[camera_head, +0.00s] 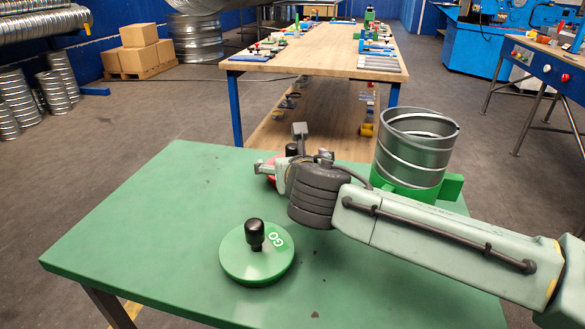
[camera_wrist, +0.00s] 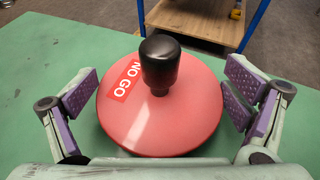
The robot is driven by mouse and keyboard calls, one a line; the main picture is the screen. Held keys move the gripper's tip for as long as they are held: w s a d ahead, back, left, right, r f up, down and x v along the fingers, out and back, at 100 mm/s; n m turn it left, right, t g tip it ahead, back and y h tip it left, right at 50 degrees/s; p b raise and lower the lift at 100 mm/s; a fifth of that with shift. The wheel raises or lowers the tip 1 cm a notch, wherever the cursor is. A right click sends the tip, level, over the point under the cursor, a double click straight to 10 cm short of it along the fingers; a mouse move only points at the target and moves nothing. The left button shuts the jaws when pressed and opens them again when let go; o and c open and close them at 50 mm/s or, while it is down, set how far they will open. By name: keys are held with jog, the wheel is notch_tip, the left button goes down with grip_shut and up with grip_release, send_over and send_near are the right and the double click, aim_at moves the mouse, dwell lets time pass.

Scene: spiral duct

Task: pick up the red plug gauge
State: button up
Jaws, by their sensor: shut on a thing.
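The red plug gauge (camera_wrist: 190,128) is a round red disc with a black knob and a white-on-red NO GO label in the wrist view. My gripper (camera_wrist: 162,92) has its purple-padded fingers on either side of the disc and is shut on its rim. In the head view the red gauge (camera_head: 271,181) is mostly hidden behind my gripper, at the far part of the green table (camera_head: 130,240). I cannot tell whether it is clear of the tabletop. A green GO gauge (camera_head: 258,265) with a black knob sits on the table nearer the front.
A spiral metal duct piece (camera_head: 412,150) stands in a green holder (camera_head: 452,187) at the table's back right, close beside my arm. A wooden workbench (camera_head: 330,65) with various items stands beyond. The table's left side is clear.

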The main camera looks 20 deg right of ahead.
notch_tip(320, 180, up, 18)
jog(key=p, duration=0.2)
jog(key=shift+r, duration=0.15)
